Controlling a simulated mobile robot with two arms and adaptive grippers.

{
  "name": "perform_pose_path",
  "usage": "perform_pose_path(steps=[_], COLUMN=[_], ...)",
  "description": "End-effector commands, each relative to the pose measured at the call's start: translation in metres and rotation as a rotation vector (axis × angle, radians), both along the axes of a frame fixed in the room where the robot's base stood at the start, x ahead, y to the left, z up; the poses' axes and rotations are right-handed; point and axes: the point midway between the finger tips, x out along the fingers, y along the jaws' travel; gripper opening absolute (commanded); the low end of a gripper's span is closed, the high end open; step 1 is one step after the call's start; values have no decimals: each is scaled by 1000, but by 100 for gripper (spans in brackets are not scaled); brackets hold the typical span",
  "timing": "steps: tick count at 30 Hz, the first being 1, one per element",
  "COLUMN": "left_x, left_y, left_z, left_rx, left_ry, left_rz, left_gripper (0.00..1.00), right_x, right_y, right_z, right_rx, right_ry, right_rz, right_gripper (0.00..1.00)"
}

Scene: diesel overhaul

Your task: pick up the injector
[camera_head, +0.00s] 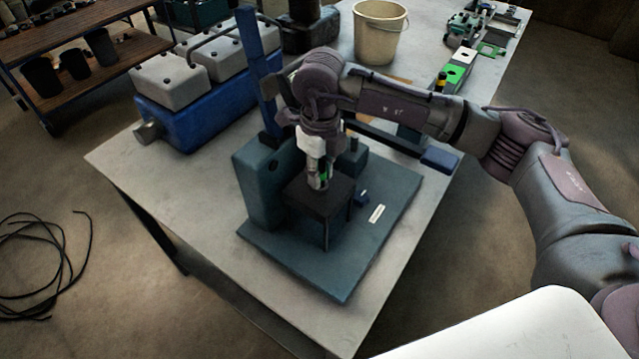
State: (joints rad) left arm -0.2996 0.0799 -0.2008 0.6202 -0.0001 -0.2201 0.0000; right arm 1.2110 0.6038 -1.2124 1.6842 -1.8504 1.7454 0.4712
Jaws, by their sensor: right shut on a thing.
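My right gripper (319,184) points down over a dark block-shaped stand (322,200) on a blue-grey test fixture base (375,245). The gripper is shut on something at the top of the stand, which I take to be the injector. The injector is almost wholly hidden by the fingers, and I cannot tell whether it still touches the stand. My left gripper is not in view.
A blue engine block (205,115) with grey covers stands at the left of the grey table (135,185). A beige bucket (379,32) and a green and white box (456,70) stand farther back. The table's front corner is clear. A black cable (45,265) lies on the floor.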

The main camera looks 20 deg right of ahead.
Motion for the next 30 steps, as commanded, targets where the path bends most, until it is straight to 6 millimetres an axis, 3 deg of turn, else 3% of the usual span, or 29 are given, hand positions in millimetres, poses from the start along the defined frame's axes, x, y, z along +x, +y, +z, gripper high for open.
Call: perform_pose_path(steps=[14, 20, 30], left_x=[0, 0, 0], left_y=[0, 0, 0], left_z=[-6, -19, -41], left_rx=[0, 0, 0], left_ry=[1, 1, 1], left_rz=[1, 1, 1], left_gripper=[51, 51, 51], right_x=[1, 2, 1], right_y=[0, 1, 0], right_z=[12, 41, 113], right_rx=[2, 3, 2], right_ry=[-5, -7, -8], right_rz=[0, 1, -1], right_gripper=[0, 0, 0])
